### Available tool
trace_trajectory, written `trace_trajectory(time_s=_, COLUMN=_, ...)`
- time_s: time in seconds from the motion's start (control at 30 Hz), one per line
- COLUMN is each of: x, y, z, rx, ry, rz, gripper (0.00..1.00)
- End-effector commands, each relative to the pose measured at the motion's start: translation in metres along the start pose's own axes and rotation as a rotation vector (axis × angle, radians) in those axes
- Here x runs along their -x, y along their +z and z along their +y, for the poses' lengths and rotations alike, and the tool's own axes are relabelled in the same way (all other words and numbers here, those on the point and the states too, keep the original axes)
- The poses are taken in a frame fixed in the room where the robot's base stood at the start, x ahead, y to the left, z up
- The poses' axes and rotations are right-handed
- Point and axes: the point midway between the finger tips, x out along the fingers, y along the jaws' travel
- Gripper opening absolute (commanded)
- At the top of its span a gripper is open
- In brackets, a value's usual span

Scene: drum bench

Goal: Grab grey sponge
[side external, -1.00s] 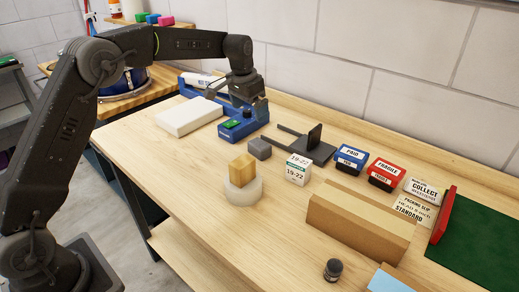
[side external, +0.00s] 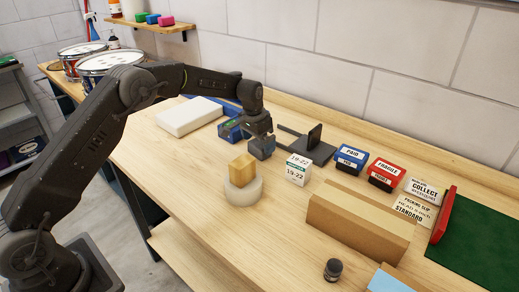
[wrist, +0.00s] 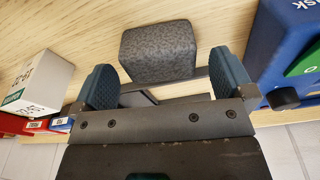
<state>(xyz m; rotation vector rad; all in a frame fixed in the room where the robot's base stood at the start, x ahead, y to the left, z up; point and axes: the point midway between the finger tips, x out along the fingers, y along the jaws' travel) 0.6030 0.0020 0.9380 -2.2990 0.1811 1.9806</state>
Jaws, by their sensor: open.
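The grey sponge (wrist: 158,48) is a speckled grey block on the wooden bench. In the wrist view it lies between and just beyond the two blue-grey finger pads. In the side view the grey sponge (side external: 262,152) is partly hidden by my gripper (side external: 259,134), which is right over it, pointing down. In the wrist view my gripper (wrist: 165,76) is open, with a finger on each side of the sponge's near end. I cannot tell whether either finger touches it.
A yellow block on a clear roll (side external: 243,192) stands in front of the sponge. A white 19-22 box (side external: 298,170) is to its right, and a dark metal bookend (side external: 318,150) behind. A blue dispenser (wrist: 285,50) is close beside one finger.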

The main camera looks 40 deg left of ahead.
Motion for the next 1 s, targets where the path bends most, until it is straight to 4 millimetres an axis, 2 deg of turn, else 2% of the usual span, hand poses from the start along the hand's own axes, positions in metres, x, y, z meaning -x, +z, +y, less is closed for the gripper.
trace_trajectory(time_s=0.1, x=-0.017, y=-0.001, z=0.001, rx=0.0, ry=-0.001, rz=0.0, gripper=1.0)
trace_trajectory(time_s=0.2, x=-0.025, y=-0.001, z=0.001, rx=0.001, ry=-0.001, rz=0.001, gripper=1.0)
trace_trajectory(time_s=0.47, x=-0.026, y=-0.001, z=0.001, rx=0.001, ry=-0.002, rz=0.002, gripper=1.0)
trace_trajectory(time_s=0.9, x=-0.026, y=-0.001, z=0.0, rx=0.001, ry=-0.001, rz=0.002, gripper=0.58)
trace_trajectory(time_s=1.0, x=-0.026, y=-0.001, z=0.0, rx=0.001, ry=-0.002, rz=0.002, gripper=0.54)
